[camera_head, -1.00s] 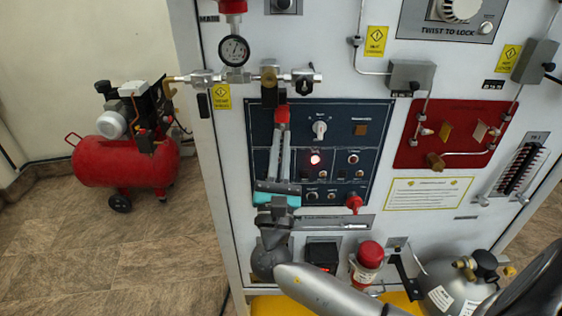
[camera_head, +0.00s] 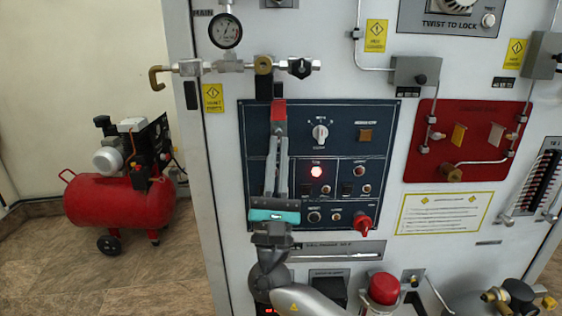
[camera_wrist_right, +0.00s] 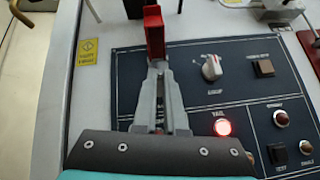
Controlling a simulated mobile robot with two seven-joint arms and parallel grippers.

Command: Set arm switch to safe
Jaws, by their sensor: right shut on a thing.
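A dark blue control panel (camera_head: 340,112) is on the white cabinet front. At its upper left, my right gripper (camera_head: 278,126) is shut on a red switch piece (camera_head: 278,111). The wrist view shows the red piece (camera_wrist_right: 154,32) standing up between the narrow fingertips (camera_wrist_right: 157,68). Its label cannot be read, and the fingers hide its base and part of the panel's left side. My left gripper is not in view.
Right of the gripper are a white rotary knob (camera_head: 320,132), an amber square button (camera_head: 365,135) and a lit red lamp (camera_head: 316,171). A red knob (camera_head: 362,222) protrudes lower right. A brass valve (camera_head: 263,65) and pipe run just above. A red compressor (camera_head: 120,200) stands left.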

